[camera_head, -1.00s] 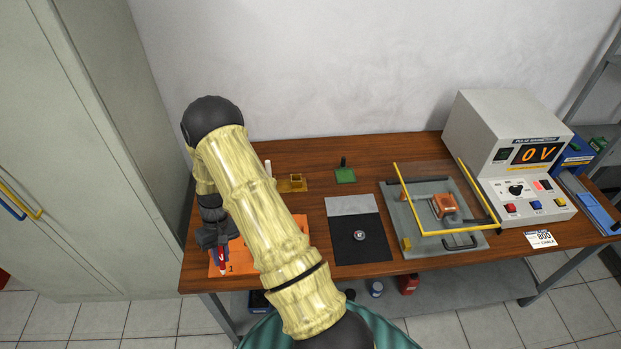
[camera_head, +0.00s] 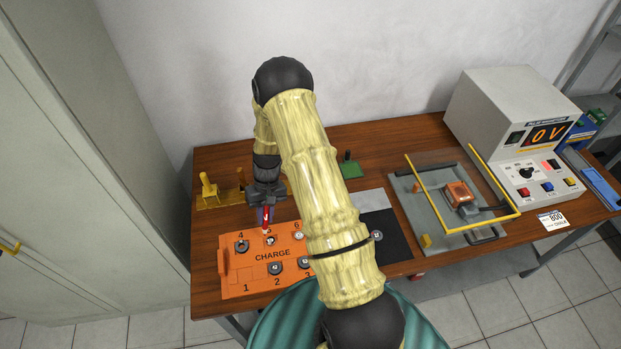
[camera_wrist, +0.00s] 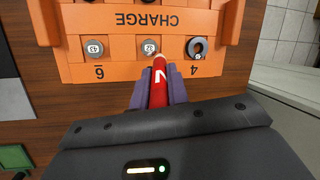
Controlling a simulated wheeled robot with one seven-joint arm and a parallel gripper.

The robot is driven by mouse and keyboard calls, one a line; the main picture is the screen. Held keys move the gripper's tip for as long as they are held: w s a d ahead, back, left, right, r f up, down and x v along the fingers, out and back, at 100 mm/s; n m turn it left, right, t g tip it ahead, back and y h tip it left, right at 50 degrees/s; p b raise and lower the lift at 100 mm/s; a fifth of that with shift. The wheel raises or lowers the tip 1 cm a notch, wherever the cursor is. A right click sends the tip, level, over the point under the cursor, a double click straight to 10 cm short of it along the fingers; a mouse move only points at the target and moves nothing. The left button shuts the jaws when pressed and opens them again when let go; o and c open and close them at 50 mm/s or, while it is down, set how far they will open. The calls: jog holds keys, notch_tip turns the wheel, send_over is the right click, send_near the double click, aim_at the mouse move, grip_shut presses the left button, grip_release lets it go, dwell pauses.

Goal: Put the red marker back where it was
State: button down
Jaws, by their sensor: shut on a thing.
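My gripper (camera_head: 266,203) is shut on the red marker (camera_head: 265,217). The marker also shows in the wrist view (camera_wrist: 160,85) as a red rod with a white letter N and a pale tip pointing away from the gripper. The marker's tip is over or at the round piece (camera_wrist: 149,47) in the middle of the tray's far row, between 4 and 6. I cannot tell whether they touch. The orange CHARGE tray (camera_head: 238,285) lies on the table. A yellow holder (camera_head: 208,187) stands behind the tray, partly hidden by my gripper.
Dark horseshoe and round pieces sit in several tray places. Right of my arm are a black mat (camera_head: 397,246) with a small disc (camera_head: 377,236), a green block (camera_head: 350,169), a grey plate with a yellow frame (camera_head: 462,231), and a meter box (camera_head: 505,115) reading 0 V.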

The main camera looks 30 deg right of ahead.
jog(key=shift+w+d, duration=0.15)
jog(key=shift+d, duration=0.1)
jog(key=w+d+r+n+t+h+b, duration=0.1)
jog(key=w+d+r+n+b, duration=0.1)
jog(key=w+d, duration=0.4)
jog(key=w+d+r+n+t+h+b, duration=0.1)
jog(key=w+d+r+n+b, duration=0.2)
jog(key=d, duration=0.9)
jog(key=w+r+n, duration=0.1)
jog(key=w+r, duration=0.1)
jog(key=w, duration=0.1)
jog(key=shift+w+t+h, duration=0.3)
jog(key=shift+t+h, duration=0.1)
notch_tip(320, 180, down, 6)
jog(key=p, duration=0.1)
jog(key=shift+f+p, duration=0.2)
jog(key=shift+p, duration=0.1)
jog(key=shift+a, duration=0.2)
